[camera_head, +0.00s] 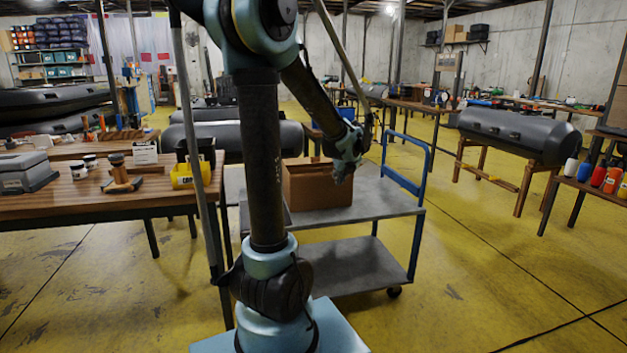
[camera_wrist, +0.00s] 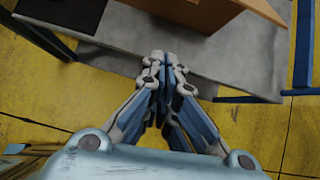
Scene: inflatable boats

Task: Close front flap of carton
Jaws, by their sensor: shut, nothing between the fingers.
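A brown cardboard carton (camera_head: 316,188) stands on the top shelf of a grey cart (camera_head: 385,200). In the wrist view the carton (camera_wrist: 195,14) shows only in part at the top edge, with a lighter brown panel (camera_wrist: 262,8) at its upper right. I cannot tell from these views which flap that panel is. My gripper (camera_head: 341,176) is at the carton's right end in the head view, overlapping it in the picture. In the wrist view my gripper (camera_wrist: 163,58) is shut and empty, over the cart top's edge and apart from the carton.
The cart has a blue handle (camera_head: 405,170) on its right and a lower shelf (camera_head: 350,265). A wooden workbench (camera_head: 95,205) with a yellow bin (camera_head: 190,176) stands on the left. A dark grey inflatable tube (camera_head: 520,133) rests on a wooden stand at right. Yellow floor is clear right of the cart.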

